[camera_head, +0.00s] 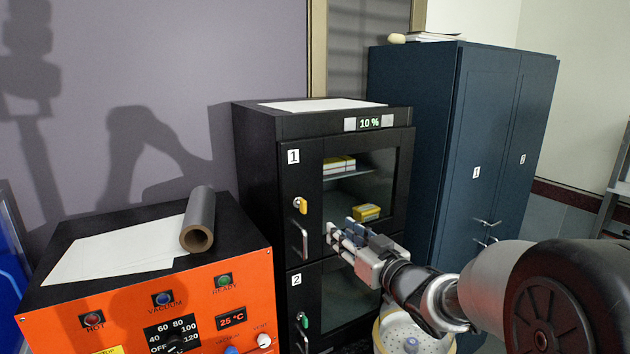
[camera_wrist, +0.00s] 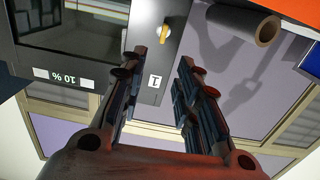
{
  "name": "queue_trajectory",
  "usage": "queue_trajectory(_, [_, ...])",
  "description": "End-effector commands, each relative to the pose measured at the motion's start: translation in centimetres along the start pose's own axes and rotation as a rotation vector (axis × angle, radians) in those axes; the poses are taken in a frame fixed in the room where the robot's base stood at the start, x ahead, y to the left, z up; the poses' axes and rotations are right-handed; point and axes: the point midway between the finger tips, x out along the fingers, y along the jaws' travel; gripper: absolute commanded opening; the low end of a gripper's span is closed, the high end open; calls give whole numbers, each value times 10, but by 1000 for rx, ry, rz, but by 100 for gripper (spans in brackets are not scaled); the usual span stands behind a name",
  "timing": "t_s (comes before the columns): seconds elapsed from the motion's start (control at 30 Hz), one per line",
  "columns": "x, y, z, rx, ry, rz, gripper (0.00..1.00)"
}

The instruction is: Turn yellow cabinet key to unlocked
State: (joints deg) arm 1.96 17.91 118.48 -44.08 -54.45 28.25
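The yellow cabinet key (camera_head: 300,205) sits in the lock on door 1 of the black cabinet (camera_head: 258,160), above that door's handle (camera_head: 304,241). The key also shows in the wrist view (camera_wrist: 164,33), upside down, near the top and beyond the fingers. My gripper (camera_head: 340,231) is right of the key and a little lower, in front of the glass of the upper door. In the wrist view my gripper (camera_wrist: 160,70) has its two fingers wide apart with nothing between them. The key is apart from the fingers.
A green key (camera_head: 302,320) sits in door 2 below. Yellow boxes (camera_head: 367,212) stand behind the upper glass. An orange oven (camera_head: 190,300) with a grey roll (camera_head: 198,220) on top stands at left. A blue cabinet (camera_head: 470,140) stands at right. A white bin (camera_head: 400,335) is below my arm.

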Motion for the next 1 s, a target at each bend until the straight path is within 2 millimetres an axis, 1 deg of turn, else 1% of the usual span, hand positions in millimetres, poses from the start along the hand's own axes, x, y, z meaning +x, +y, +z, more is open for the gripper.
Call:
queue_trajectory(0.03, [2, -2, -3, 6, 8, -15, 30])
queue_trajectory(0.17, [11, -5, -3, 9, 19, -31, 30])
queue_trajectory(0.27, [24, -6, -3, 8, 18, -31, 30])
queue_trajectory(0.8, [139, -8, -6, 8, 18, -29, 30])
queue_trajectory(0.9, [155, -9, -6, 8, 19, -28, 30])
queue_trajectory(1.0, [167, -9, -6, 7, 18, -27, 30])
